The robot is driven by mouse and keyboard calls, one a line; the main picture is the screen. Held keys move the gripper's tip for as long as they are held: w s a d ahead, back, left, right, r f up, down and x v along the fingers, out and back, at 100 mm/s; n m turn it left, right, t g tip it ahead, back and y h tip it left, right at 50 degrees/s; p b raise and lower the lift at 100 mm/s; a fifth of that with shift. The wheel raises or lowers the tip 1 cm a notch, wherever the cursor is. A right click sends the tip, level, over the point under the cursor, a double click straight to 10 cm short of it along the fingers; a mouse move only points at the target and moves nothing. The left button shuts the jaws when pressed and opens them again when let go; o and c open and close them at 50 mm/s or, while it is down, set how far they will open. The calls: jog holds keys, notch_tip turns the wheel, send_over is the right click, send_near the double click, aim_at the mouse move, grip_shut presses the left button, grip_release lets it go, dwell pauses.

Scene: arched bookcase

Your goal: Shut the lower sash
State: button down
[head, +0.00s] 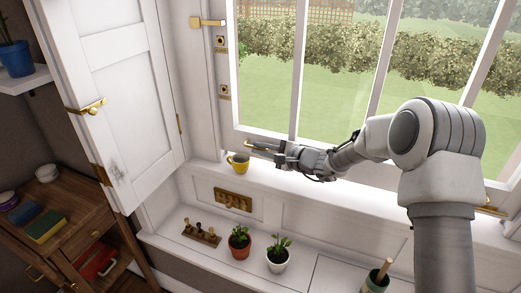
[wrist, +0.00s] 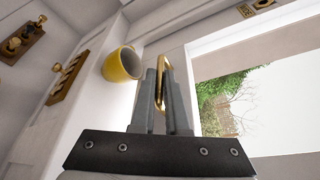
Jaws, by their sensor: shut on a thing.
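The lower sash (head: 300,70) is a white-framed window with several panes. A brass handle (wrist: 163,78) sits on its bottom rail. My gripper (head: 268,150) reaches the left part of that rail. In the wrist view my gripper (wrist: 163,85) has its grey fingers close together on the brass handle, which shows as a loop between and beyond the tips. The fingers partly hide the handle. I cannot tell how much gap lies between the rail and the sill (head: 320,187).
A yellow mug (head: 238,163) stands on the sill close left of my gripper; it also shows in the wrist view (wrist: 122,64). Two potted plants (head: 240,238) (head: 279,253) and a pegged wooden rack (head: 201,233) sit on the lower ledge. A white shutter (head: 120,90) stands open at left.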

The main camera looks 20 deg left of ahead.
jog(key=shift+f+b, duration=1.85)
jog(key=shift+f, duration=0.6)
jog(key=c, duration=0.9)
grip_release()
jog(key=shift+r, duration=0.1)
jog(key=shift+d+r, duration=0.1)
jog(key=shift+d, duration=0.15)
jog(key=p+v, duration=0.2)
jog(key=v, duration=1.5)
jog(key=shift+s+a+p, duration=0.1)
jog(key=shift+s+p, duration=0.1)
jog(key=shift+p, duration=0.2)
